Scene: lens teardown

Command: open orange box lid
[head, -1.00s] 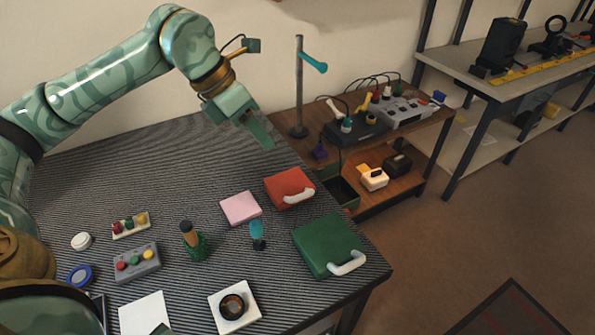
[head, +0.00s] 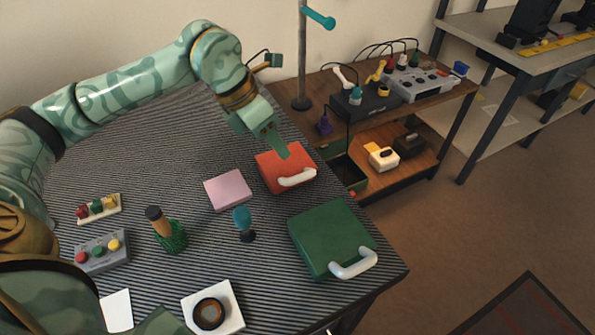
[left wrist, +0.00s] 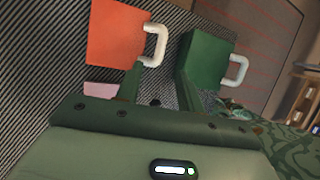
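The orange box (head: 271,178) is shut and sits near the far right edge of the striped table. Its white handle (head: 297,177) is on the side facing right and front. In the left wrist view the orange box (left wrist: 113,35) and its handle (left wrist: 155,45) lie beyond the fingers. My left gripper (head: 282,152) is over the far part of the orange box lid, pointing down, with its tip close to the lid. I cannot tell whether it touches. In the left wrist view the two fingers of my left gripper (left wrist: 158,90) stand apart with nothing between them. My right gripper is not in view.
A green box (head: 325,235) with a white handle stands in front of the orange box. A pink block (head: 228,190) lies to its left, and a small teal-topped brush (head: 243,222) stands nearby. A wooden shelf unit (head: 330,85) with tools is behind.

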